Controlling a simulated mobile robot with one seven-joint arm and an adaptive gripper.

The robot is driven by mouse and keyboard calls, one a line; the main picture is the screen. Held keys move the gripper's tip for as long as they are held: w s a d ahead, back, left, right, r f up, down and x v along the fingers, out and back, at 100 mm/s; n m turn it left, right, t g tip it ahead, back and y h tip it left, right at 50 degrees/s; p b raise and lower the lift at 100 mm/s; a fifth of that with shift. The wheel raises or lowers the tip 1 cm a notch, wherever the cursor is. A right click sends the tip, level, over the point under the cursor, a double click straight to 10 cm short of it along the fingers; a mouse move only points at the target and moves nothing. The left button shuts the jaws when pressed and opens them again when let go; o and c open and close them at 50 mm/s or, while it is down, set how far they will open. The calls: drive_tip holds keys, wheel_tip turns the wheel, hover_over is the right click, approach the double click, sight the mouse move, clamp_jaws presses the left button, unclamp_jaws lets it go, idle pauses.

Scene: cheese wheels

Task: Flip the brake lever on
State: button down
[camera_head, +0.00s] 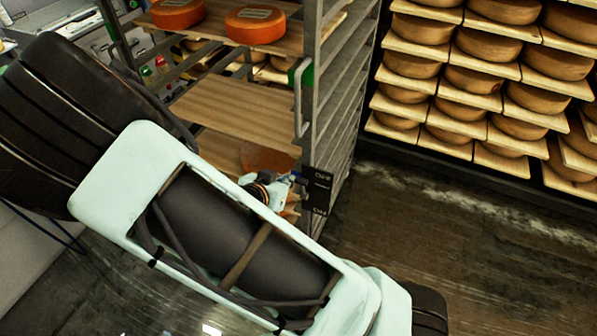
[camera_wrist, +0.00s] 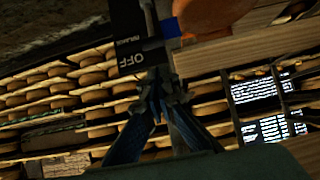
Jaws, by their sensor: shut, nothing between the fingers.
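The black brake plate (camera_head: 318,190) is fixed low on the near upright of the metal rack, with white lettering at its top and bottom. In the wrist view the plate (camera_wrist: 126,30) lies just beyond my fingertips, and "OFF" is readable on it. A grey and blue part (camera_wrist: 168,27) beside the plate may be the brake lever; I cannot tell its setting. My gripper (camera_head: 293,180) is at the plate's left side, partly behind my arm. In the wrist view my gripper (camera_wrist: 163,84) has its blue fingers together and empty. I cannot tell whether it touches the lever.
The metal rack (camera_head: 338,100) has wooden shelves (camera_head: 225,108) with orange cheese wheels (camera_head: 256,25) on top. An orange wheel (camera_head: 265,158) sits on a lower shelf near my gripper. Shelves of brown cheese wheels (camera_head: 480,83) stand at the back right. The floor (camera_head: 440,230) right of the rack is clear.

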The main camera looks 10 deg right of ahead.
drive_tip(key=b+x, duration=0.2)
drive_tip(key=x, duration=0.8)
drive_tip(key=shift+a+f, duration=0.1)
drive_tip(key=shift+s+a+f+b, duration=0.15)
drive_tip(key=shift+s+a+b, duration=0.15)
drive_tip(key=shift+s+b, duration=0.2)
drive_tip(key=shift+t, duration=0.3)
drive_tip(key=shift+s+a+f+t+h+b, duration=0.65)
drive_tip(key=shift+s+b, duration=0.1)
drive_tip(key=shift+b, duration=0.5)
drive_tip(key=t+h+b, duration=0.5)
drive_tip(key=t+b, duration=0.2)
drive_tip(key=b, duration=1.2)
approach(298, 181)
wheel_tip(298, 181, down, 4)
drive_tip(key=shift+s+a+f+b, duration=0.25)
drive_tip(key=shift+f+b, duration=0.15)
drive_tip(key=shift+b, duration=0.3)
